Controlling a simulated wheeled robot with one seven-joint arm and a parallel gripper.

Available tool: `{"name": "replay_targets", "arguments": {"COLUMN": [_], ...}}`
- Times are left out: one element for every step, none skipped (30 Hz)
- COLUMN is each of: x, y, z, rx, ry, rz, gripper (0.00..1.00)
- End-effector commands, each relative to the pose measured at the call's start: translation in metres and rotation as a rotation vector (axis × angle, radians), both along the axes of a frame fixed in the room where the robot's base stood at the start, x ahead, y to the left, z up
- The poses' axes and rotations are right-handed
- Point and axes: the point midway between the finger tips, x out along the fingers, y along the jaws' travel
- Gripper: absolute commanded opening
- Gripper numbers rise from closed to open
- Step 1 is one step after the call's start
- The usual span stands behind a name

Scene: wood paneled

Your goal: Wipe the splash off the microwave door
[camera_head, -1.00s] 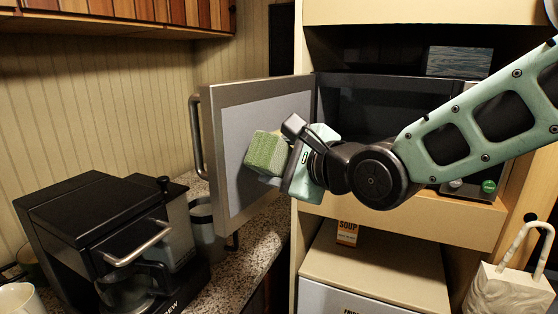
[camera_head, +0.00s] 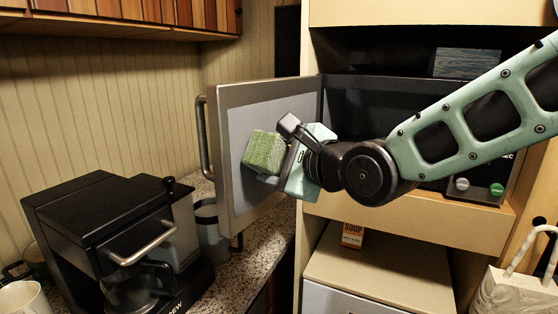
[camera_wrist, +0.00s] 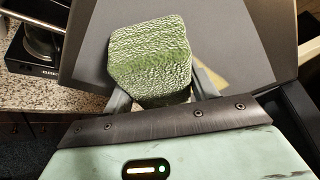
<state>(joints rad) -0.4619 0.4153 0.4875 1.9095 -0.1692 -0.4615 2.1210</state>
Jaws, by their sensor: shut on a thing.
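The microwave (camera_head: 370,110) stands in a cabinet niche with its door (camera_head: 232,185) swung open to the left. The door's grey inner panel (camera_head: 240,118) faces me. My gripper (camera_head: 284,152) is shut on a green textured sponge (camera_head: 263,152) in front of this panel. The sponge also shows between the fingers in the wrist view (camera_wrist: 150,55). I cannot tell whether it touches the panel. A tan patch (camera_wrist: 238,70) shows right of the sponge in the wrist view; I cannot tell whether it is the splash. The sponge and gripper hide part of the panel.
A black coffee maker (camera_head: 100,220) stands on the speckled counter (camera_head: 240,255) left of the door. A soup packet (camera_head: 352,234) is below the microwave shelf. A pale handled container (camera_head: 510,290) stands at lower right. A wooden-looking box (camera_head: 467,63) sits on top of the microwave.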

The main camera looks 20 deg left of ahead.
Motion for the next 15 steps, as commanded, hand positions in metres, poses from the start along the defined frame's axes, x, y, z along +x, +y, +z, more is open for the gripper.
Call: {"name": "replay_targets", "arguments": {"x": [0.0, 0.0001, 0.0003, 0.0004, 0.0005, 0.0006, 0.0007, 0.0009, 0.001, 0.0011, 0.0012, 0.0014, 0.0015, 0.0016, 0.0017], "y": [0.0012, 0.0018, 0.0025, 0.0032, 0.0037, 0.0045, 0.0052, 0.0057, 0.0064, 0.007, 0.0076, 0.0083, 0.009, 0.0095, 0.0102], "z": [-0.0001, 0.0, 0.0001, 0.0001, 0.0002, 0.0002, 0.0004, 0.0004, 0.0004, 0.0005, 0.0004, 0.0003, 0.0002, 0.0001, 0.0], "rx": [0.001, 0.001, 0.001, 0.001, 0.001, 0.001, 0.002, 0.002, 0.002, 0.002, 0.002, 0.002, 0.002, 0.001, 0.001], "ry": [0.0, 0.0, 0.0, 0.0, 0.0, 0.0, -0.001, -0.001, -0.001, -0.001, -0.001, -0.001, -0.001, 0.0, 0.0], "rz": [0.001, 0.001, 0.001, 0.001, 0.001, 0.002, 0.001, 0.001, 0.001, 0.001, 0.001, 0.001, 0.001, 0.002, 0.001], "gripper": [0.4, 0.4, 0.4, 0.4, 0.4, 0.4, 0.4, 0.4, 0.4, 0.4, 0.4, 0.4, 0.4, 0.4, 0.4]}}
